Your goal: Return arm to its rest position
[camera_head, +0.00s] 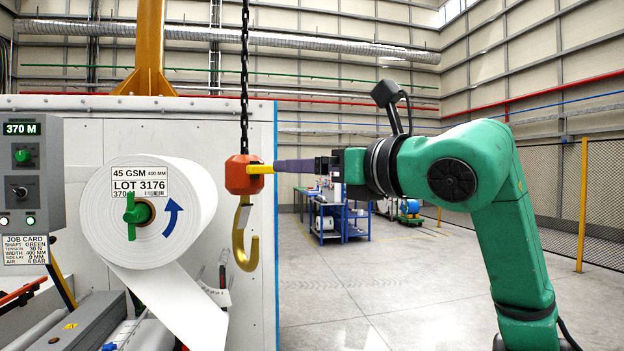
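My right arm (500,240) is green and reaches in from the right. Its gripper (277,167) points left, with slim purple-grey fingers seen side-on. The fingertips meet the outer end of the yellow bar (261,169) on the orange hoist block (238,175). I cannot tell whether they are shut on the bar or only beside it. A black chain (244,75) runs up from the block, and a brass-coloured hook (243,245) hangs empty below it. My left gripper is not in view.
A white paper roll (185,200) with a green knob is mounted on the machine left of the hook. A control box (28,170) stands at far left. A blue workbench (338,215) is in the back. The floor between machine and arm is clear.

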